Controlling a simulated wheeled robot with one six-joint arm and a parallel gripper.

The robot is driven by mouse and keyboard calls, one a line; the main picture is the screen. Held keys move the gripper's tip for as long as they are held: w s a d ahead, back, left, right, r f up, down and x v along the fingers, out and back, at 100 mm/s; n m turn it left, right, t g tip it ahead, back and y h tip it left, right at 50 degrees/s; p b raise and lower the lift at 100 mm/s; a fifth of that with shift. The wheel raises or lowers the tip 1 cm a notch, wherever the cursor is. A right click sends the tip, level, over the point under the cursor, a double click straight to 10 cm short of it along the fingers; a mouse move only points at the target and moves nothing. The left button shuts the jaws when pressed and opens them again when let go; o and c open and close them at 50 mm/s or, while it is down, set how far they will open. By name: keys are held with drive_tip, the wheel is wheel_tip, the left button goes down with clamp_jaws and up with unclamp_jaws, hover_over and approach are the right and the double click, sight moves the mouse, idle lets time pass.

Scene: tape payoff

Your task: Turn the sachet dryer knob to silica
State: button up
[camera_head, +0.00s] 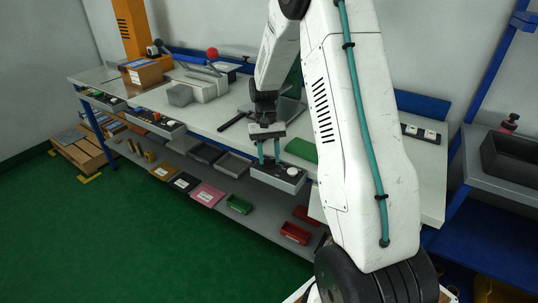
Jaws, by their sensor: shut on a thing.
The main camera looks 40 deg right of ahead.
drive_tip(key=o, duration=1)
drive_tip(key=v, duration=0.8)
drive_tip(key=shift+s, duration=0.1)
